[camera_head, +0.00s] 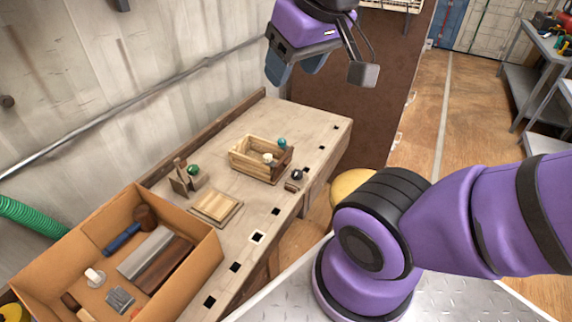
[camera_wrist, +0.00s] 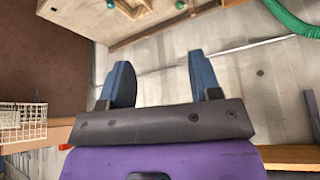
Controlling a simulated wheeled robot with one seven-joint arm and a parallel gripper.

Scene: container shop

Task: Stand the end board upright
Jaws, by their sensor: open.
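My gripper (camera_head: 296,70) hangs high above the far end of the workbench, empty, its two blue fingers apart. The fingers (camera_wrist: 163,75) also stand apart in the wrist view, with nothing between them. A small open wooden box (camera_head: 246,166) sits on the bench below. A darker brown board (camera_head: 284,161) is at its right end and looks tilted; whether it touches the box is unclear. I cannot tell for sure that this is the end board. The box is only partly visible at the top of the wrist view.
The workbench (camera_head: 325,122) is clear at its far end. A cardboard box (camera_head: 209,258) of tools stands nearer. A wall rises behind.

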